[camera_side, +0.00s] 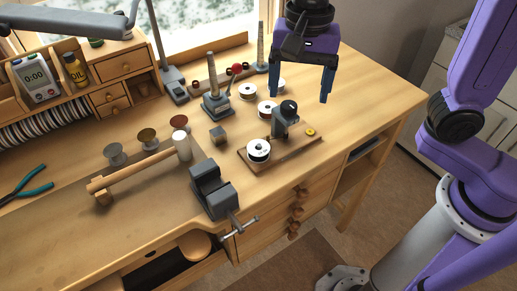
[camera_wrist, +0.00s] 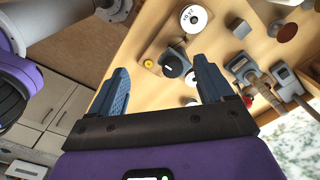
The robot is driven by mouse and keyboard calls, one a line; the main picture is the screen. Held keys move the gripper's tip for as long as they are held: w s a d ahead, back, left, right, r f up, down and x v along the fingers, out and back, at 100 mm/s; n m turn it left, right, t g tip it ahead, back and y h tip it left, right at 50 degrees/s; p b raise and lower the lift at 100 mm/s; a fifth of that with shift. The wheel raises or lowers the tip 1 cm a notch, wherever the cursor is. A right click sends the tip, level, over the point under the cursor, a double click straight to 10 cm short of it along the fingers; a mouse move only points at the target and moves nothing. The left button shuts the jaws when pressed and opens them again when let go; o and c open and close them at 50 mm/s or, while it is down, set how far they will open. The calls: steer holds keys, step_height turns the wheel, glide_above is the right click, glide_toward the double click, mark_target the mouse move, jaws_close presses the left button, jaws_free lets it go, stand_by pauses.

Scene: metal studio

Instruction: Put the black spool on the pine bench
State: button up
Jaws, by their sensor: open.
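A spool with a white labelled face and dark centre and side (camera_side: 258,151) sits at the near-left end of a small wooden board; it seems to be the black spool. It also shows at the top of the wrist view (camera_wrist: 193,18). The board (camera_side: 295,150) lies on the pine bench (camera_side: 368,88) and carries a grey post with a black round top (camera_side: 288,107). My gripper (camera_side: 298,90) is open and empty, raised above the bench, behind and right of the spool. In the wrist view, its fingers (camera_wrist: 160,68) frame the black round top.
Several white-faced spools (camera_side: 267,109) stand behind the board. A grey vise (camera_side: 212,190) is at the front edge, and a wooden mallet (camera_side: 140,170) lies left of it. A yellow disc (camera_side: 310,132) sits on the board. The bench's right end is clear.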

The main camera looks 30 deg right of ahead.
mark_target(261, 142)
steer(key=w+a+r+m, duration=0.25)
steer(key=a+m, duration=0.25)
steer(key=m, duration=0.4)
steer(key=f, duration=1.1)
steer(key=w+f, duration=0.1)
steer(key=f, duration=0.5)
steer(key=shift+a+f, duration=0.2)
steer(key=c, duration=1.2)
